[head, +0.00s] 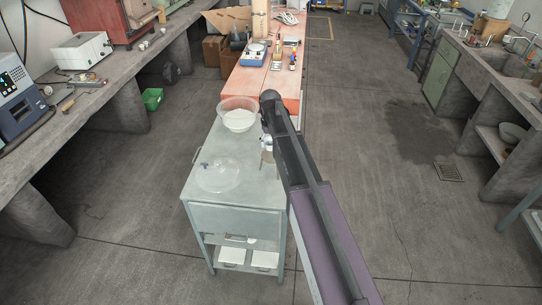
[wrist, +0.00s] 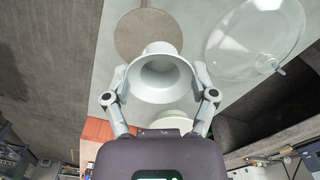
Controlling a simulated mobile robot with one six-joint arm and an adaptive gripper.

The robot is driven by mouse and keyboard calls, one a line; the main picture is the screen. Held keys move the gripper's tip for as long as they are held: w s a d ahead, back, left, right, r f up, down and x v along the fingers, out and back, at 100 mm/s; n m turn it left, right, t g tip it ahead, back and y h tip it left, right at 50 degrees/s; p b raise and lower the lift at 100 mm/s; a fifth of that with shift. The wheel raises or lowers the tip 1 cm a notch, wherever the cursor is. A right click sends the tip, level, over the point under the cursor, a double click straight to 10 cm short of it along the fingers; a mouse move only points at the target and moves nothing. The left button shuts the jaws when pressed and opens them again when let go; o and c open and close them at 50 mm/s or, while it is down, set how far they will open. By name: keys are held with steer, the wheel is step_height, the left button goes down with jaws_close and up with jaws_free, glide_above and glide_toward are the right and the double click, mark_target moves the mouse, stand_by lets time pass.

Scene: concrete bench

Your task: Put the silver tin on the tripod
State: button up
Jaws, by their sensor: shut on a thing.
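My gripper (wrist: 161,83) is shut on a pale silver-grey round vessel with a wide flared rim, which I take to be the silver tin (wrist: 157,93). One finger presses on each side, and its hollow faces the wrist camera. In the head view the tin (head: 267,143) is a small pale shape beside my arm, mostly hidden. I cannot tell whether this disc belongs to the tripod; no tripod legs are clear in either view.
Floor is open to the right.

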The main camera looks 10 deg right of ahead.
steer(key=s+a, duration=0.5)
steer(key=s, duration=0.7)
steer(key=shift+s+f+m, duration=0.2)
steer(key=shift+s+m, duration=0.1)
steer(key=shift+s, duration=0.1)
steer(key=shift+w, duration=0.1)
steer(key=w+d, duration=0.2)
steer(key=w, duration=0.2)
steer(key=w+d+f+b, duration=0.1)
steer(key=w+d, duration=0.1)
steer(key=w, duration=0.3)
steer(key=w+d, duration=0.2)
steer(key=w, duration=0.2)
steer(key=shift+w+f+b, duration=0.2)
steer(key=shift+b, duration=0.15)
steer(key=shift+w, duration=0.1)
steer(key=shift+w, duration=0.25)
steer(key=shift+w+d+f+b, duration=0.2)
steer(key=shift+w+f+b, duration=0.1)
steer(key=shift+f+b, duration=1.55)
steer(key=shift+f, duration=0.15)
